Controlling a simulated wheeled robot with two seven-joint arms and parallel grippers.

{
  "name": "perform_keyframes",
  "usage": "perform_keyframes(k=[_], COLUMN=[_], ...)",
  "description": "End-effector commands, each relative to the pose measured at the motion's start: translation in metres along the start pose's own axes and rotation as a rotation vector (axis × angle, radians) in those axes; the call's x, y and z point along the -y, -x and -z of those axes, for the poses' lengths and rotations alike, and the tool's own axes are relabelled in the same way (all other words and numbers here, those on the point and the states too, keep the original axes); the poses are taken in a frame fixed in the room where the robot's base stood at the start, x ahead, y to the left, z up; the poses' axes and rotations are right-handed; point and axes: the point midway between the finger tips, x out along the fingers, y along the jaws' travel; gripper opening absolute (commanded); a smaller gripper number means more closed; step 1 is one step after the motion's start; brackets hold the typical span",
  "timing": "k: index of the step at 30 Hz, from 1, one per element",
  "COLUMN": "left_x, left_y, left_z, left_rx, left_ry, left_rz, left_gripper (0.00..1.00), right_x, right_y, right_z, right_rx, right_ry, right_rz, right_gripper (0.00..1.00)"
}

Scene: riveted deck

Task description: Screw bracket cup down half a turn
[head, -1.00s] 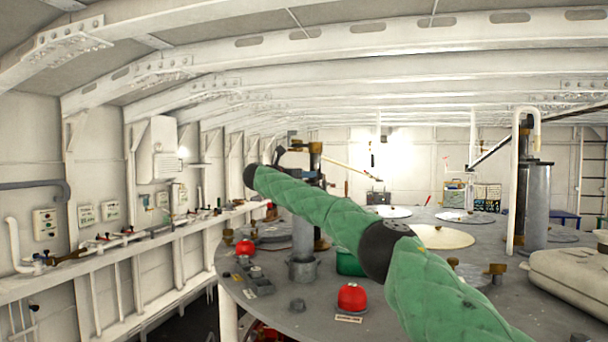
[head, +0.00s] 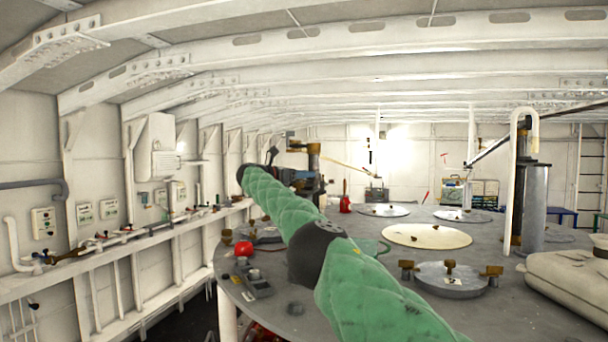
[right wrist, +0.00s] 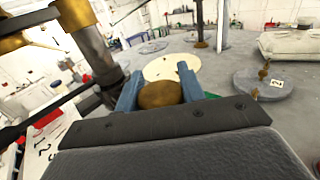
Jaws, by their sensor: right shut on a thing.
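The bracket cup (right wrist: 160,94) is a round, brown-bronze piece in the right wrist view. It sits between the two blue fingers of my right gripper (right wrist: 158,88), which is shut on it. Only its rounded top shows; its lower part and any thread are hidden. In the head view my right gripper (head: 303,182) is small and dark beside a post with a brass fitting (head: 313,150), partly behind my green-sleeved arm. The cup cannot be made out there. My left gripper is not in view.
The grey round deck top carries a pale disc (head: 427,236), a raised hatch with brass clamps (head: 451,279) and a red knob (head: 243,248). A grey cylinder (head: 533,205) and a pale case (head: 572,283) stand at the right. A dark post (right wrist: 92,45) rises close left of the gripper.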

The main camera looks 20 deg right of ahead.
Motion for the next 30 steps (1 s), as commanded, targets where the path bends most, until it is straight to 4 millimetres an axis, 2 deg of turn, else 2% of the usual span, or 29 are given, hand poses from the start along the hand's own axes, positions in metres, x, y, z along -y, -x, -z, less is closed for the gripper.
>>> perform_keyframes(k=[1,13,14,17,26,30], left_x=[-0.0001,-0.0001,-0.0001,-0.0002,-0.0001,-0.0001], left_y=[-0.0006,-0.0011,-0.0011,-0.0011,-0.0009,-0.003], left_z=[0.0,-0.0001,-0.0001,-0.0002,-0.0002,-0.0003], left_rx=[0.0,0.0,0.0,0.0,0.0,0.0], left_ry=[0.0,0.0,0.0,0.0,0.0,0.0], left_rz=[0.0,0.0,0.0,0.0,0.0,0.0], left_gripper=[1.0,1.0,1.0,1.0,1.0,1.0], right_x=[-0.0012,-0.001,-0.001,-0.0009,-0.0003,-0.0006], right_y=[0.0032,0.0027,0.0027,0.0023,0.0015,0.0072], right_z=[0.0052,0.0086,0.0087,0.0085,0.0063,0.0068], right_rx=[-0.003,-0.004,-0.005,-0.004,-0.003,-0.003], right_ry=[0.004,0.007,0.007,0.007,0.005,0.005], right_rz=[-0.001,0.003,0.003,0.003,0.004,0.003], right_gripper=[0.16,0.16,0.41,0.61,0.61,0.61])
